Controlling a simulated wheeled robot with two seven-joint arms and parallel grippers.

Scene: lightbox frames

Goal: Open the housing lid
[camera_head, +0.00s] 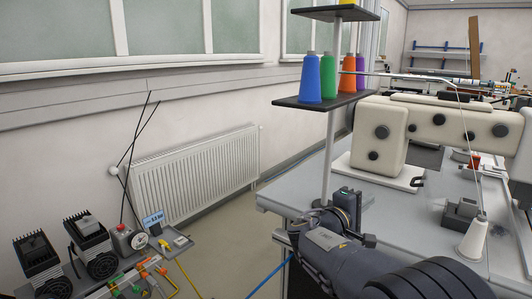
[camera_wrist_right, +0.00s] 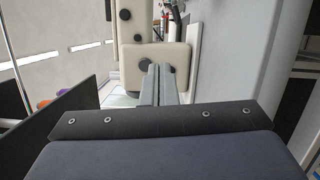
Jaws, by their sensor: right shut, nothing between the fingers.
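A cream sewing machine (camera_head: 375,150) stands on the grey table, with dark round knobs on its housing. My right gripper (camera_head: 348,197) is shut and empty, in front of the machine's left end near the thread stand's pole. In the right wrist view its two fingers (camera_wrist_right: 158,84) are together, in front of the cream housing (camera_wrist_right: 150,50) and a dark knob. I cannot tell if they touch it. My left gripper is not in view.
A thread stand with a dark shelf (camera_head: 322,101) holds several spools left of the machine. A white cone (camera_head: 473,240) and a grey block (camera_head: 461,212) are on the table (camera_head: 285,196) at right. A radiator (camera_head: 195,170) and pneumatic equipment (camera_head: 95,245) are at left.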

